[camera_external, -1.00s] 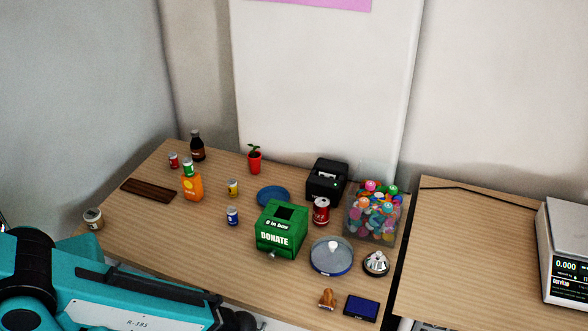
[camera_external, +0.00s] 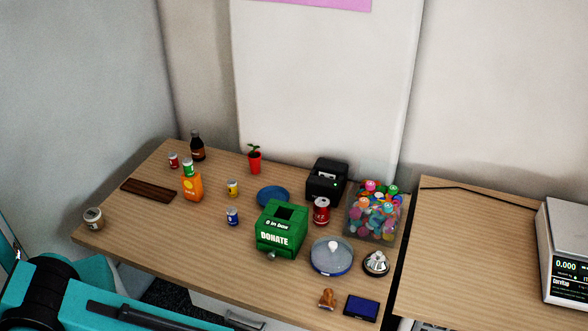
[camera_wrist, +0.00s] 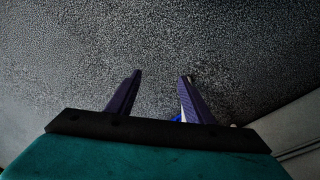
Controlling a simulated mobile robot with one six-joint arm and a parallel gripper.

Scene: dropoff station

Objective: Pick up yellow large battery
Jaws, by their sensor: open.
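The yellow battery (camera_external: 233,189) stands upright on the wooden table in the external view. It is a small yellow cylinder with a pale top, behind the blue battery and right of the orange juice carton. My gripper (camera_wrist: 160,76) shows in the wrist view with its two purple fingers apart and nothing seen between them. It faces a dark grey carpet-like surface, and the yellow battery is not in the wrist view. In the external view my teal arm lies at the lower left, in front of the table, and the gripper is out of that picture.
A blue battery (camera_external: 232,216) stands in front of the yellow one. An orange carton (camera_external: 192,186) with a green-labelled battery (camera_external: 188,167) stands left, a blue dish (camera_external: 273,197) right. A green donation box (camera_external: 281,236) stands nearer. Bare tabletop (camera_external: 165,235) lies at the left front.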

